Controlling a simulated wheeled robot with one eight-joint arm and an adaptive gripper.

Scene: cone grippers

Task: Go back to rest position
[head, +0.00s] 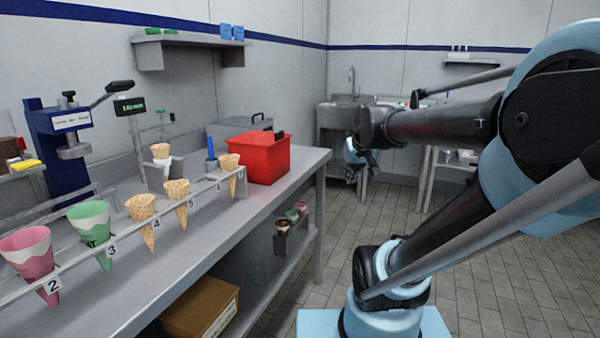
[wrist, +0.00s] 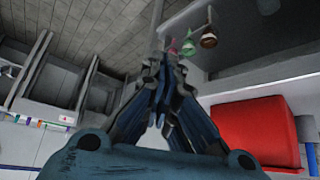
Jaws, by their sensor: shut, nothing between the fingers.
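My gripper (head: 358,160) hangs at the end of my outstretched arm in the head view, past the far end of the steel counter and apart from it. In the wrist view its fingers (wrist: 165,65) come together at the tips, shut and empty. A rack along the counter (head: 255,205) holds several cones in numbered places. They include a pink cone (head: 30,258), a green cone (head: 92,230) and plain waffle cones (head: 143,212). My gripper touches none of them.
A red box (head: 262,157) stands at the counter's far end and also shows in the wrist view (wrist: 255,130). A blue press (head: 62,145) stands at the back left. A cardboard box (head: 202,305) sits on the lower shelf. A sink (head: 343,115) is in the far corner. The tiled floor (head: 400,215) is open.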

